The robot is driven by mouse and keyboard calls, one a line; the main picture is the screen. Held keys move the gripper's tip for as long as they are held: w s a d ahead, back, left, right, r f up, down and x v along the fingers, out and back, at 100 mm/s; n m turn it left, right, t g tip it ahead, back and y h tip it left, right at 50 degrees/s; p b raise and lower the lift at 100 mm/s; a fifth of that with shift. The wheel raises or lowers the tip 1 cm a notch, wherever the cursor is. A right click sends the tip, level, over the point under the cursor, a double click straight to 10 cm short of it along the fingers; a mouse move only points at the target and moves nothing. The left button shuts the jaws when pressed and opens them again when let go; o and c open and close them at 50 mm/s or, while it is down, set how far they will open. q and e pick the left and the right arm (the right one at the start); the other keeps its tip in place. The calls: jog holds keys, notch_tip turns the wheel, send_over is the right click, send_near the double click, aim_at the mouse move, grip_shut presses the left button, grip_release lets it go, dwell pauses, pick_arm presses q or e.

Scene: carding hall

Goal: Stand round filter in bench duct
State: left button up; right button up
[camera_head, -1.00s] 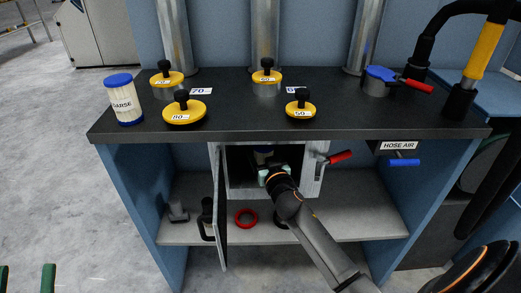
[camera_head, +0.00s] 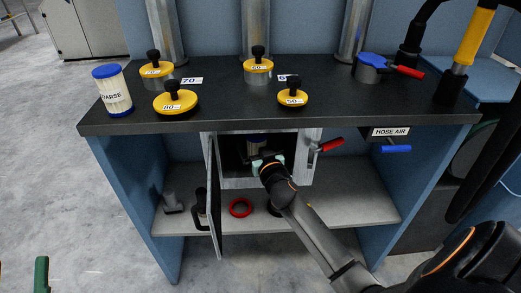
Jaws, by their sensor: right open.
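A round filter (camera_head: 257,142) with a dark blue end and a pale body stands inside the open duct box (camera_head: 240,184) under the bench. It looks upright, and its lower part is hidden. My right gripper (camera_head: 268,161) is at the box opening, open, just in front of the filter; whether it touches is unclear. A second filter (camera_head: 115,94), blue-capped and marked COARSE, stands upright on the bench top at the left. My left gripper (camera_head: 21,274) shows only as green fingers, set apart, at the bottom left edge.
The box's door (camera_head: 213,195) hangs open at its left; a red-handled latch (camera_head: 328,145) is at its right. A red ring (camera_head: 240,207) lies on the lower shelf (camera_head: 345,208). Yellow weighted lids (camera_head: 176,103) and a blue-lidded port (camera_head: 370,70) occupy the bench top (camera_head: 225,112).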

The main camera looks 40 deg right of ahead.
pick_arm(q)
notch_tip(320, 180, down, 9)
jog(key=w+n+g+y+p, duration=0.1)
jog(key=w+n+g+y, duration=0.2)
jog(key=y, duration=0.1)
jog(key=shift+a+r, duration=0.2)
jog(key=shift+a, duration=0.2)
pick_arm(e)
jog(key=v, duration=1.2)
pick_arm(q)
jog(key=shift+s, duration=0.15)
pick_arm(e)
jog(key=shift+f, duration=0.1)
